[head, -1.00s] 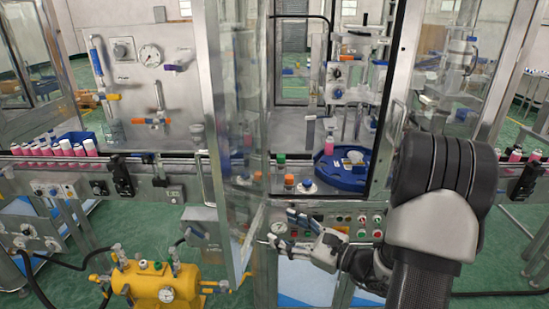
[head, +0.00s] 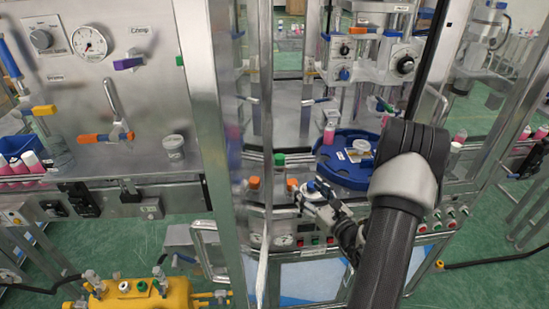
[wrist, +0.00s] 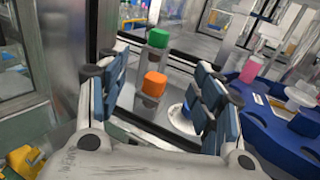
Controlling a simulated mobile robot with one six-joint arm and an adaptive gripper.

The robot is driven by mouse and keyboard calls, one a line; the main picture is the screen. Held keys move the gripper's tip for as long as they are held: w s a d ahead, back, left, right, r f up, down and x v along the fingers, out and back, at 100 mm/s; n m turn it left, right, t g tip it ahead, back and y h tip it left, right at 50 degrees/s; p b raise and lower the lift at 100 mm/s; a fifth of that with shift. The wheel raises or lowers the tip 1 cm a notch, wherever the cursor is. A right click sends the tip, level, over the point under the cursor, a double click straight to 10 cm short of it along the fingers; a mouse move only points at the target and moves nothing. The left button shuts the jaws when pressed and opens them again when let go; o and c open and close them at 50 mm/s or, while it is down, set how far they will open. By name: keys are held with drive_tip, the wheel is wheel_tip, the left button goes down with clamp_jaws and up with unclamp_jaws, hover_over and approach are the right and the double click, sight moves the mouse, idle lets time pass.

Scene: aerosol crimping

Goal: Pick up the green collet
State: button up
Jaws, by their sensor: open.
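The green collet (head: 279,160) stands upright on the machine's ledge, left of the blue round tray. In the wrist view the green collet (wrist: 157,38) has a green top on a greyish lower part, beyond an orange-topped piece (wrist: 154,84). My gripper (head: 316,197) is open and empty, in front of the ledge and to the right of the green collet. In the wrist view my gripper (wrist: 160,92) has its two blue-padded fingers spread, with the orange-topped piece showing between them and the green collet farther off.
A white-and-blue piece (wrist: 184,119) sits near the right finger. The blue tray (head: 338,172) holds a pink can (head: 329,133). A metal door frame (head: 205,100) stands left of the ledge. A button panel (head: 330,239) lies below.

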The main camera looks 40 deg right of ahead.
drive_tip(key=b, duration=0.1)
approach(282, 161)
drive_tip(key=w, duration=0.3)
drive_tip(key=shift+w+d+f, duration=0.25)
drive_tip(key=shift+w+d, duration=0.05)
drive_tip(key=shift+w, duration=0.05)
drive_tip(key=shift+w+d+r+b, duration=0.1)
drive_tip(key=shift+w+d+b, duration=0.1)
drive_tip(key=shift+w, duration=0.75)
drive_tip(key=shift+w+d+r+b, duration=0.1)
drive_tip(key=shift+w+d+b, duration=0.05)
drive_tip(key=shift+w, duration=0.85)
drive_tip(key=shift+w+d+r+b, duration=0.1)
drive_tip(key=shift+w+d+b, duration=0.1)
drive_tip(key=shift+w, duration=0.75)
drive_tip(key=shift+c, duration=0.2)
drive_tip(key=shift+s, duration=0.1)
drive_tip(key=c, duration=1.3)
